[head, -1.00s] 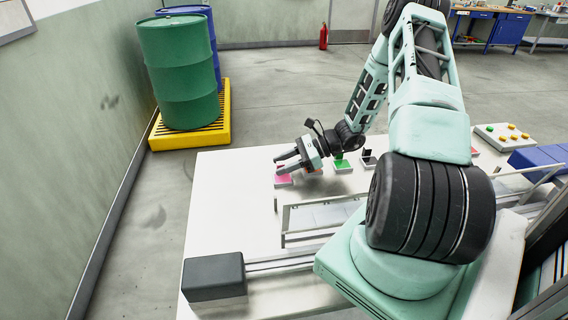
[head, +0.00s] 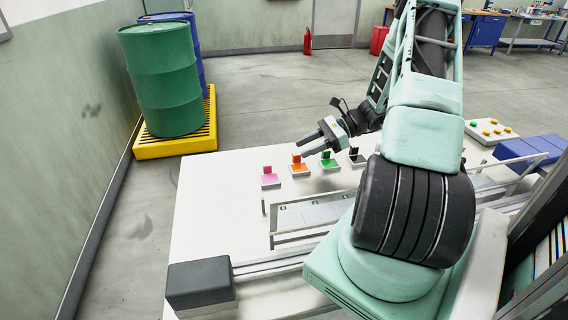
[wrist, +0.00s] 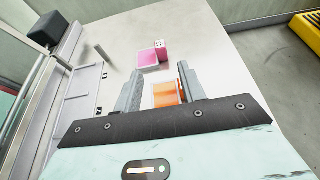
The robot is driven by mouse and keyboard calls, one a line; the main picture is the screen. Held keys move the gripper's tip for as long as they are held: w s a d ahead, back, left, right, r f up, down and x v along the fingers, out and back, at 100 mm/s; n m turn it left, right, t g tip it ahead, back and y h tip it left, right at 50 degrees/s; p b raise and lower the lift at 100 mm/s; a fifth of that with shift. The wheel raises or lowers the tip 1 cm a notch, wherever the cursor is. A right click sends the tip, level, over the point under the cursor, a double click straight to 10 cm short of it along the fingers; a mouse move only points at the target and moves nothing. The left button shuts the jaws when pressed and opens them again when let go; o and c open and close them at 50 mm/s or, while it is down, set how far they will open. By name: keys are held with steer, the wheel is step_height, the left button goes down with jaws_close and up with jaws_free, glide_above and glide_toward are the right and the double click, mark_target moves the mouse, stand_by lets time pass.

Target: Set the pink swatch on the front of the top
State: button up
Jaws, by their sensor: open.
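The pink swatch (head: 267,169) stands on a small pale base at the far left of the row on the white table (head: 215,215). It also shows in the wrist view (wrist: 148,59), beyond my fingertips. My gripper (head: 311,145) is open and empty, above the table near the orange swatch (head: 297,159). In the wrist view my gripper (wrist: 157,80) has the orange swatch (wrist: 166,94) showing between its fingers, lower down. I cannot tell which surface is the top that the task names.
A green swatch (head: 327,156) and a black one (head: 353,152) stand further right. A rail frame (head: 300,213) with pale panels and a dark end block (head: 200,283) lie nearer. A button box (head: 491,131) is at right. The table's left part is clear.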

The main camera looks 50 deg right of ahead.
steer(key=w+a+r+n+g+h, duration=0.1)
steer(key=a+r+n+g, duration=0.15)
steer(key=a+n, duration=0.4)
steer(key=a+r+n+g+h, duration=0.1)
steer(key=a+r+n+g, duration=0.2)
steer(key=a, duration=0.7)
steer(key=w+a+r+n+g, duration=0.1)
steer(key=a+n+g, duration=0.3)
steer(key=a, duration=0.5)
steer(key=s+a+r+n+h, duration=0.2)
steer(key=s+a+n+h, duration=0.2)
steer(key=s+a+n, duration=0.4)
steer(key=s+a+r+n+t+h, duration=0.1)
steer(key=s+a+r+n+h, duration=0.2)
steer(key=s+a+n, duration=0.6)
steer(key=a+n+h, duration=0.1)
steer(key=n, duration=0.1)
steer(key=shift+n, duration=0.35)
steer(key=shift+t, duration=0.25)
